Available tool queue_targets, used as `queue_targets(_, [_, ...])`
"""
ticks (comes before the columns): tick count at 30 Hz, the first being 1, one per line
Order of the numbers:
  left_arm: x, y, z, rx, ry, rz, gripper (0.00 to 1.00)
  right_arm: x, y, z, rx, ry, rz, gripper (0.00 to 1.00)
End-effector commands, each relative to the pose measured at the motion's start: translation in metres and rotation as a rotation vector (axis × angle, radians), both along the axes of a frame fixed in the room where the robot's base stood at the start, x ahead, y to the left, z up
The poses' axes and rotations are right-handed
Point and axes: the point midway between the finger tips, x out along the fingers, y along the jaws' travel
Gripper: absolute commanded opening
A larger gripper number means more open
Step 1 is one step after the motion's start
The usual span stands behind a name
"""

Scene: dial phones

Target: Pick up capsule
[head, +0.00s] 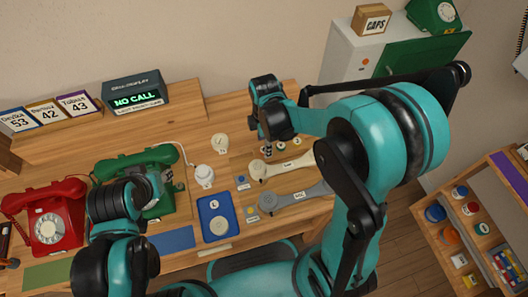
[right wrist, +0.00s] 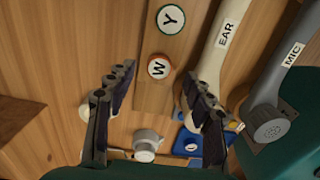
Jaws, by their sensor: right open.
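No piece is clearly marked as a capsule. A round grey-white piece (right wrist: 147,140) sits below the gap between my right fingers in the right wrist view; it appears to be the white piece (head: 205,173) by a cord in the head view. A cream round piece (head: 220,143) lies farther back, partly behind a finger in the wrist view (right wrist: 84,112). A small blue piece (head: 242,182) lies near the handsets. My right gripper (right wrist: 155,105) is open and empty above the table. My left gripper (head: 158,188) is over the green phone; its fingers are unclear.
The EAR handset (right wrist: 220,50) and MIC handset (right wrist: 285,95) lie beside my right gripper. Round W (right wrist: 159,66) and Y (right wrist: 171,18) caps sit on a wooden strip. A blue tray (head: 203,232), a red phone (head: 50,225) and a green phone (head: 110,167) occupy the table.

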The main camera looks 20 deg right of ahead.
Motion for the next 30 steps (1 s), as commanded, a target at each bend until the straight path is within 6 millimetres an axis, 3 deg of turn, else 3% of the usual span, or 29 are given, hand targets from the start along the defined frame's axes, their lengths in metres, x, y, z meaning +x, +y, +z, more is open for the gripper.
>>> queue_targets(1, [0.0, 0.0, -0.01, 0.0, 0.0, 0.0, 0.36, 0.001, 0.001, -0.014, 0.0, 0.0, 0.0, 0.53])
queue_targets(4, [0.0, 0.0, -0.015, 0.0, 0.0, 0.0, 0.36, 0.001, 0.001, -0.026, 0.0, -0.001, -0.001, 0.53])
queue_targets(11, [0.0, 0.0, -0.013, 0.0, 0.0, 0.0, 0.36, 0.001, 0.0, -0.027, 0.0, -0.001, -0.001, 0.53])
queue_targets(17, [0.0, 0.0, -0.013, 0.0, 0.0, 0.0, 0.36, 0.001, 0.0, -0.027, 0.0, -0.001, -0.001, 0.05])
queue_targets(30, [0.0, 0.0, -0.01, 0.0, 0.0, 0.0, 0.36, 0.001, 0.0, -0.021, 0.0, -0.001, -0.001, 0.05])
